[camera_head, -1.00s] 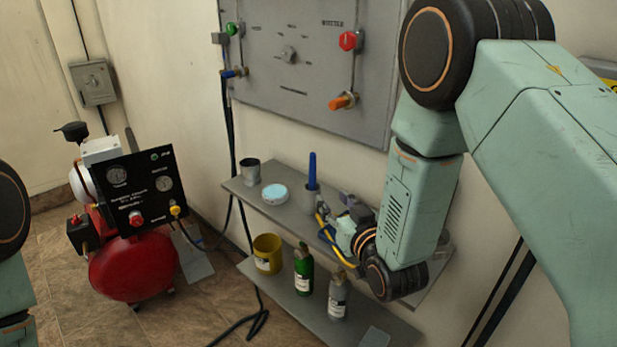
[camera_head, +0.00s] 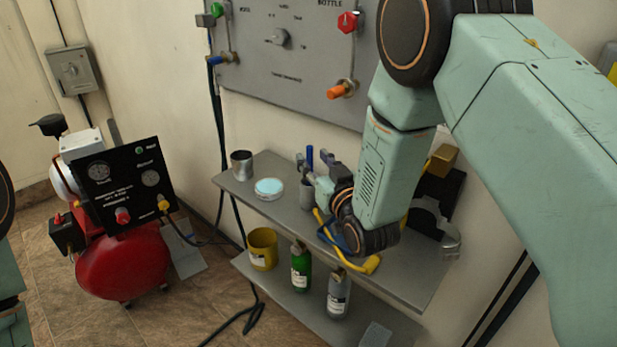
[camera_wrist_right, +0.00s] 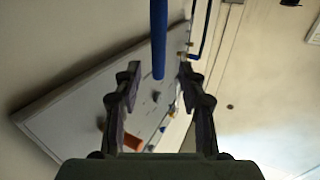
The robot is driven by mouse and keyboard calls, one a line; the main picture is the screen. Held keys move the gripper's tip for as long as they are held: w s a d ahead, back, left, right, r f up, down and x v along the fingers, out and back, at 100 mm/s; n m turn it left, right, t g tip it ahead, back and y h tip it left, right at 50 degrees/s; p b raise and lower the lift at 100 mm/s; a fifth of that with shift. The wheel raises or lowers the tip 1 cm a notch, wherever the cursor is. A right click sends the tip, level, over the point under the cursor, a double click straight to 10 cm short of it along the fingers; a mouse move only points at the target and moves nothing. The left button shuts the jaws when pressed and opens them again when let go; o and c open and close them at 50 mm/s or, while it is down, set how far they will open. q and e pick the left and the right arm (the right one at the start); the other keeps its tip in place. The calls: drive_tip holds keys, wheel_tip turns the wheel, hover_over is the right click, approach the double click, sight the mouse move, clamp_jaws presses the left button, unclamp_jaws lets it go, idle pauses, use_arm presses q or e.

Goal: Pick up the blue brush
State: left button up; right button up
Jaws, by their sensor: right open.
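The blue brush (camera_head: 309,155) stands upright in a small grey cup (camera_head: 306,196) on the upper shelf. Its lower end is hidden in the cup. My right gripper (camera_head: 313,163) is open at the brush, with one finger on each side of the blue handle. In the right wrist view the blue brush (camera_wrist_right: 158,40) shows between the two open fingertips of my right gripper (camera_wrist_right: 160,70), closer to the right finger. I cannot tell whether a finger touches it. My left gripper is out of view.
The upper shelf (camera_head: 240,184) also holds a metal cup (camera_head: 242,165), a round tin with a pale blue top (camera_head: 269,187) and a yellow-handled tool (camera_head: 365,266). A grey panel (camera_head: 290,70) hangs behind.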

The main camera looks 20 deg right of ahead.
sight(311, 156)
drive_tip(key=w, duration=0.3)
drive_tip(key=shift+w+f, duration=0.2)
drive_tip(key=shift+w, duration=0.2)
drive_tip(key=shift+r, duration=0.1)
drive_tip(key=shift+s+a, duration=0.1)
drive_tip(key=shift+c, duration=0.4)
drive_tip(key=c, duration=0.4)
clamp_jaws()
